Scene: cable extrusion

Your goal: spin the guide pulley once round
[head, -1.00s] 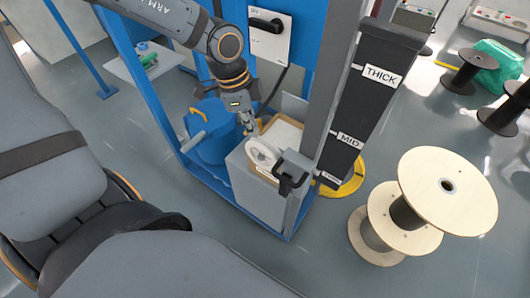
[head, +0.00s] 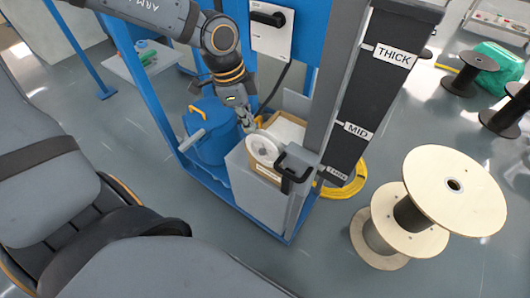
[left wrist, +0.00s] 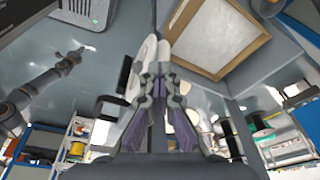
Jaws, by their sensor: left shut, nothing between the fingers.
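The guide pulley (head: 264,149) is a white disc at the top of the grey stand, beside a black handle. My left gripper (head: 250,126) is at the pulley's upper left edge in the head view, pointing down, shut and empty. In the left wrist view the shut fingers (left wrist: 157,70) stand close beside the pale pulley rim (left wrist: 139,65) and hide part of it. I cannot tell whether they touch it. My right gripper is not in view.
A black handle (head: 293,168) sits just right of the pulley. An open box (head: 288,131) is behind it, and a blue drum (head: 211,128) stands to the left. Wooden spools (head: 455,190) stand on the floor.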

